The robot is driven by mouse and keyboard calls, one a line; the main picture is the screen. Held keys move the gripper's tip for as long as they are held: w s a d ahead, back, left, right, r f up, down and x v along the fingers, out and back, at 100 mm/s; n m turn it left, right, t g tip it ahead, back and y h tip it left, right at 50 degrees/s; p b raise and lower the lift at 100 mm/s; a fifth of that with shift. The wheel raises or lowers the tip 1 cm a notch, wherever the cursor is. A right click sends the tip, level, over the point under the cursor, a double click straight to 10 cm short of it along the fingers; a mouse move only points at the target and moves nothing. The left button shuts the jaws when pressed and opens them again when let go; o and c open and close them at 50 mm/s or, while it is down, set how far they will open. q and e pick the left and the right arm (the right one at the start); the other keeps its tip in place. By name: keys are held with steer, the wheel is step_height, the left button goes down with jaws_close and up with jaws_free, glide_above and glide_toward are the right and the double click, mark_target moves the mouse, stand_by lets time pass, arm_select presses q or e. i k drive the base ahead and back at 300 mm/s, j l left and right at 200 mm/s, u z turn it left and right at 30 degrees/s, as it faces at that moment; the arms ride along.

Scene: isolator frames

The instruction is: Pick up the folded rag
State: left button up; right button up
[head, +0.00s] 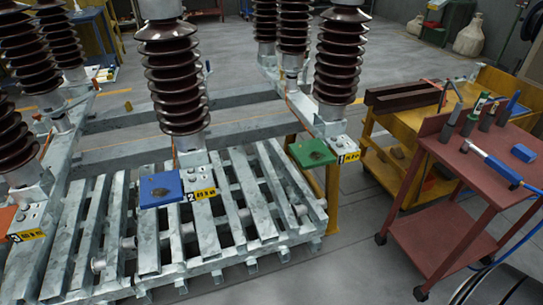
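No thing in the head view can be named the folded rag with certainty. A small blue block-like item (523,153) lies on the top of the red cart (452,148) at the right; it may be the folded rag, but it is too small to tell. A brownish lump (398,152) on the yellow cart's lower level is also unclear. Neither of my grippers is in view.
Tools with upright handles (468,122) stand on the red cart. A yellow cart (408,118) is behind it. Tall brown insulators (176,80) stand on a grey slatted metal frame (240,250) with blue (161,190) and green (312,152) stained plates. Floor (350,235) between frame and red cart is clear.

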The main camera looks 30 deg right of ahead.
mark_target(522, 153)
steer(key=z, duration=2.55)
